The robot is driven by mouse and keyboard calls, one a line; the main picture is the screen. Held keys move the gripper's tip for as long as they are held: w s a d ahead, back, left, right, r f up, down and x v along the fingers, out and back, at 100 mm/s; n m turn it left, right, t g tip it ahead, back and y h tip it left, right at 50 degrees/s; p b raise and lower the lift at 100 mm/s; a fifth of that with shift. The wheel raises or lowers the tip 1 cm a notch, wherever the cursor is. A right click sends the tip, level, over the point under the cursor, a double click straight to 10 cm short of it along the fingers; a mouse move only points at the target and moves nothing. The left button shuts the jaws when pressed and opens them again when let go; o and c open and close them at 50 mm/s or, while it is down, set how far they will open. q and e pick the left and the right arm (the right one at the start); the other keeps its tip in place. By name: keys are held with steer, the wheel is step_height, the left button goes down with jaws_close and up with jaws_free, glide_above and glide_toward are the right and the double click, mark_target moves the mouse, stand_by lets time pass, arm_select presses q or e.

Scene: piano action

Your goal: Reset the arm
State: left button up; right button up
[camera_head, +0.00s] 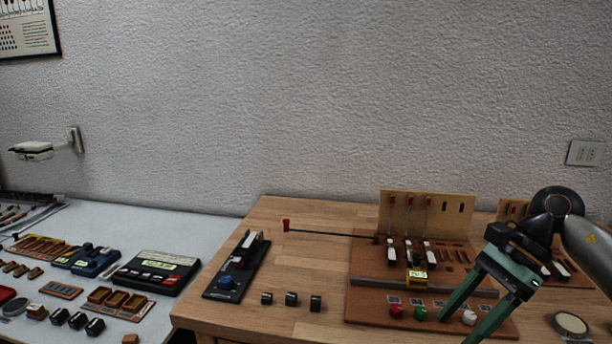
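My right gripper (456,328) comes in from the right, its green fingers spread apart and pointing down and to the left. They are over the front right of the brown piano action board (365,312). A white knob (469,318) on the board shows in the gap between the fingers; I cannot tell whether they touch it. A thin dark rod with a red tip (286,225) extends left from the action's upright wooden panel (459,206). My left gripper is out of view.
Red (396,312) and green (420,314) knobs sit left of the fingers. A yellow-labelled gauge (417,276) stands mid-board. A black stand with a blue knob (227,282) and small dark blocks (291,299) are on the wooden table.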

steer(key=a+r+m+t+y+p, duration=0.2)
steer(key=a+m+t+y+p, duration=0.15)
steer(key=a+m+y, duration=1.15)
steer(key=d+f+m+t+h+p, duration=0.2)
steer(key=f+m+t+h, duration=0.55)
steer(key=m, duration=0.65)
steer(key=d+f+m+t+h+p, duration=0.25)
steer(key=f+m+t+h, duration=0.45)
steer(key=m, duration=0.8)
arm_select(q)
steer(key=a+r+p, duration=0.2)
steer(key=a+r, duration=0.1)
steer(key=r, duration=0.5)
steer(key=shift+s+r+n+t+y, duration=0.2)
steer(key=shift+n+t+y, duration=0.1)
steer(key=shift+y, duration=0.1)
arm_select(e)
steer(key=s+d+f+m+g+h, duration=0.2)
steer(key=s+f+m+g+h, duration=0.3)
steer(key=s+f, duration=0.9)
steer(key=s+m+g, duration=0.1)
steer(key=m+g, duration=0.2)
steer(key=m, duration=0.1)
steer(key=shift+s+f+m, duration=0.25)
steer(key=shift+f+m, duration=0.15)
